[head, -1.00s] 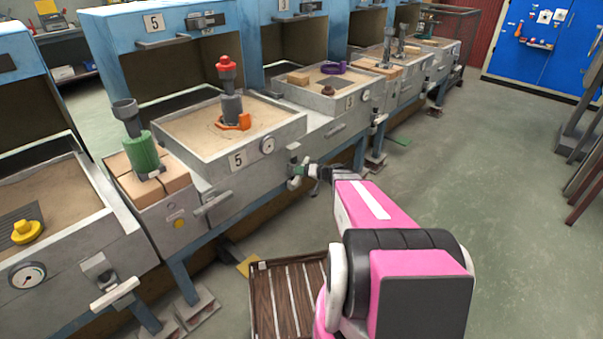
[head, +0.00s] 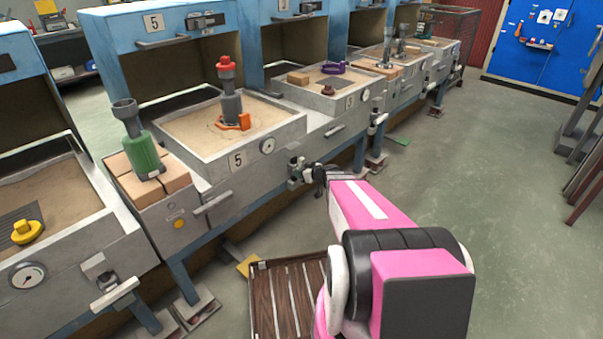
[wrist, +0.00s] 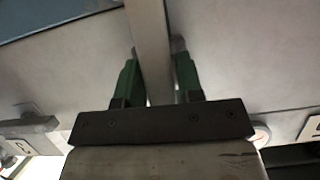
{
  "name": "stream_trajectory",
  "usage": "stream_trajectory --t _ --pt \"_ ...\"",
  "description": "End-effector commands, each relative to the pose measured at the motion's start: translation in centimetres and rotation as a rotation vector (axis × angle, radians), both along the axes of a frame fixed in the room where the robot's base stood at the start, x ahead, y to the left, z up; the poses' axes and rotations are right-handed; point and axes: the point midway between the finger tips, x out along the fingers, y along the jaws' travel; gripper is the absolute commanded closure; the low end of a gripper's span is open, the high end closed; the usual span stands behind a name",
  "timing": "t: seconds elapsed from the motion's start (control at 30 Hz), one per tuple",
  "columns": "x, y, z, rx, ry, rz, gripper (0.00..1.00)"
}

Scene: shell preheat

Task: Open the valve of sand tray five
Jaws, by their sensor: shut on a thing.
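Sand tray five (head: 222,174) is the grey sand-filled box with a "5" plate on its front. A grey pipe fitting with a red top and an orange piece stand in its sand. Its valve (head: 294,166) is on the front face, at the right below the gauge. My gripper (head: 308,173) is at this valve, at the end of my pink arm. In the wrist view my gripper's green fingers (wrist: 157,55) are shut on the grey valve handle (wrist: 152,70), one on each side. My gripper partly hides the valve in the head view, so its exact angle is unclear.
A neighbouring valve with a pale handle (head: 115,293) is at lower left. A dark slatted crate (head: 258,302) stands on the floor beside my arm. A green-bodied fitting (head: 143,155) stands on blocks left of tray five. The floor at right is open.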

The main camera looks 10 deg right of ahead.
Motion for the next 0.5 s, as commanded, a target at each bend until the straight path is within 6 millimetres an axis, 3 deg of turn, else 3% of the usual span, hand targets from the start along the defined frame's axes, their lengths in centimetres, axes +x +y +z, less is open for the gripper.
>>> stream_trajectory --t 0.5 --pt "-0.05 -0.07 -0.05 -0.040 -0.027 -0.001 1.00"
